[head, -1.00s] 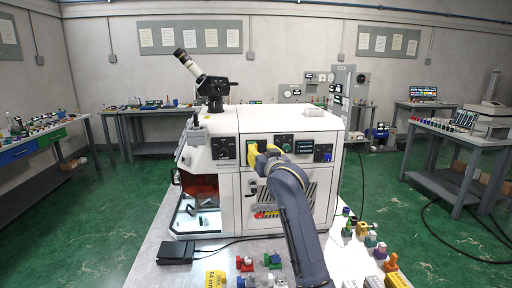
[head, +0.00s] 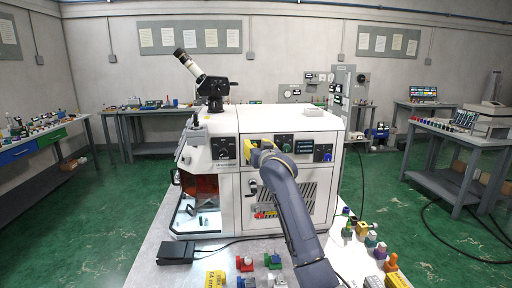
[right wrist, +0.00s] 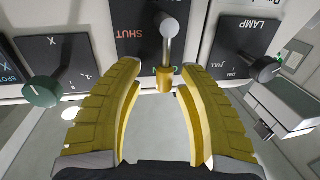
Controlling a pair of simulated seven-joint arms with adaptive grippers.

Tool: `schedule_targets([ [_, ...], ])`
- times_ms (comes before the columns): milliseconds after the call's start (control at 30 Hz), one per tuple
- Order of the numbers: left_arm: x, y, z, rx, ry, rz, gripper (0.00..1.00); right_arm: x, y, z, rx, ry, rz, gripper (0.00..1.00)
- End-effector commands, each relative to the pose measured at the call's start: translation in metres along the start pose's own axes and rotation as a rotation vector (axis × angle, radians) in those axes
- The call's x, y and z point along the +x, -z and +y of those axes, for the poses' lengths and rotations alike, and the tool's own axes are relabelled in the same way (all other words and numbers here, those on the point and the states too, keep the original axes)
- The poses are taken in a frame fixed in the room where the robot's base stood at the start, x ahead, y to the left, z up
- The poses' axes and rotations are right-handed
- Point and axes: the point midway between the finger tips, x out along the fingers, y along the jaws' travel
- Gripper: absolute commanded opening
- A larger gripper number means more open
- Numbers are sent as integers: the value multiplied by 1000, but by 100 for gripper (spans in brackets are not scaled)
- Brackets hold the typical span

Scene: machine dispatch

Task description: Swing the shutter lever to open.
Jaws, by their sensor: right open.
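The shutter lever (right wrist: 168,45) shows in the right wrist view as a grey metal rod with a rounded end and a brass-coloured piece at its lower end. It stands in front of a black panel (right wrist: 130,30) with red "SHUT" lettering. My right gripper (right wrist: 160,78) is open, its two yellow fingers on either side of the lever's lower end, with gaps visible. In the head view, my right gripper (head: 256,152) is at the front panel of the white machine (head: 228,180) and hides the lever. My left gripper is not in view.
In the right wrist view, a green-grey knob (right wrist: 42,91) is at left and a lamp knob (right wrist: 265,69) at right, both close to the fingers. Small coloured parts (head: 272,261) and a black pedal-like box (head: 175,251) lie on the bench.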

Motion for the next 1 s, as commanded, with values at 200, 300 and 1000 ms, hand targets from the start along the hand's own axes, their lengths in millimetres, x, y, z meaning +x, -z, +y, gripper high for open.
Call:
schedule_targets([
  [200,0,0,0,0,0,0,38,0,0,0,0,0,0,21],
  [300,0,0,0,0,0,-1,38,0,0,0,0,0,0,9],
  [1000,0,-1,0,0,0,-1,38,1,-1,-6,-95,-1,-16,0],
])
